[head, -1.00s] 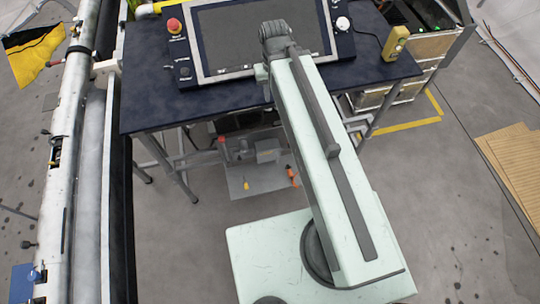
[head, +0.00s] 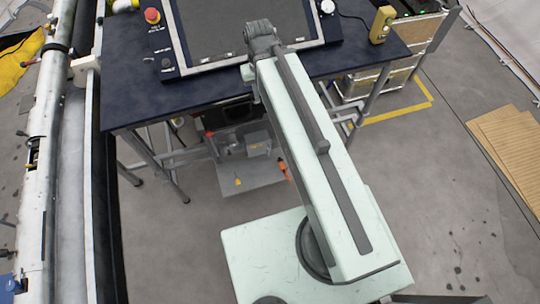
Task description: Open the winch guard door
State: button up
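No winch guard door can be made out for certain. Under the dark blue table (head: 135,97) stands a low grey unit (head: 250,172) with a small box and orange and yellow parts. Behind it is a dark recess, partly shaded by the tabletop; I cannot tell whether it belongs to a winch. My pale green arm reaches up across the middle of the view, over the table's front edge. Its far joint is in front of the screen panel. My gripper is not visible beyond that joint.
On the table are a screen panel (head: 245,25), a red stop button (head: 152,15) and a yellow handheld device (head: 381,25). A long white tube structure (head: 38,150) runs along the left. Crates (head: 365,85) stand right of the table, cardboard (head: 505,140) farther right. Floor between is clear.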

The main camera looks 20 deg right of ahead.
aim_at(260, 147)
jog(key=u, duration=0.45)
jog(key=k, duration=1.3)
jog(key=u, duration=1.05)
jog(key=i, duration=1.4)
jog(key=z, duration=0.3)
